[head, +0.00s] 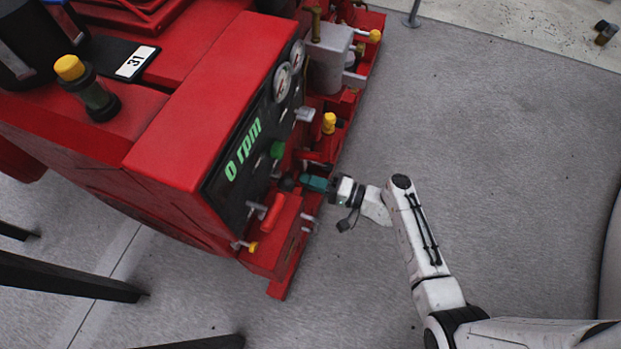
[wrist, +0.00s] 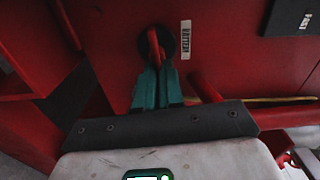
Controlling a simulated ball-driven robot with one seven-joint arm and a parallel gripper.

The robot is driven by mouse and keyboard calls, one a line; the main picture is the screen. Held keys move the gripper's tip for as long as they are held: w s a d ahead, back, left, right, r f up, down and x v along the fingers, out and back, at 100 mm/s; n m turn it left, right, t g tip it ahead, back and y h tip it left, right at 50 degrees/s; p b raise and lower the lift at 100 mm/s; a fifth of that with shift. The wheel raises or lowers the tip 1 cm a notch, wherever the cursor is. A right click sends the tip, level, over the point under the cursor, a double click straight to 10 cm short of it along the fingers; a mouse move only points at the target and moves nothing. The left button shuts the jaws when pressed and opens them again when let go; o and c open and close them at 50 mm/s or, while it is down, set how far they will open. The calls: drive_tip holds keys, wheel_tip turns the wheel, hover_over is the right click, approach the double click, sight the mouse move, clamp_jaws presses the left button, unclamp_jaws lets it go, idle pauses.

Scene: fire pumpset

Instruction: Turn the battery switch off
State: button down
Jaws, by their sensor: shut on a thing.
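The battery switch has a red handle (wrist: 155,46) on a round black base (wrist: 170,40), set in the red wall of the pumpset in the wrist view. A white barcode label (wrist: 185,40) sits just right of it. The handle stands nearly upright in that picture. My gripper (wrist: 159,70) has its teal fingers shut on the handle, one on each side. The fingertips hide the lower part of the handle. In the head view my gripper (head: 303,182) reaches the pumpset's right side, with the dark switch base (head: 287,184) at its tips; the handle cannot be made out there.
A yellow-capped fitting (head: 329,123) stands just above. Grey floor (head: 470,130) to the right is clear.

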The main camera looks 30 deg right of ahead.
drive_tip(key=shift+d+f+m, duration=0.1)
drive_tip(key=shift+m, duration=0.5)
drive_tip(key=c, duration=1.3)
unclamp_jaws()
drive_tip(key=shift+o, duration=0.2)
drive_tip(key=p+v, duration=0.2)
drive_tip(key=v, duration=0.8)
drive_tip(key=shift+s+d, duration=0.2)
drive_tip(key=shift+s, duration=0.15)
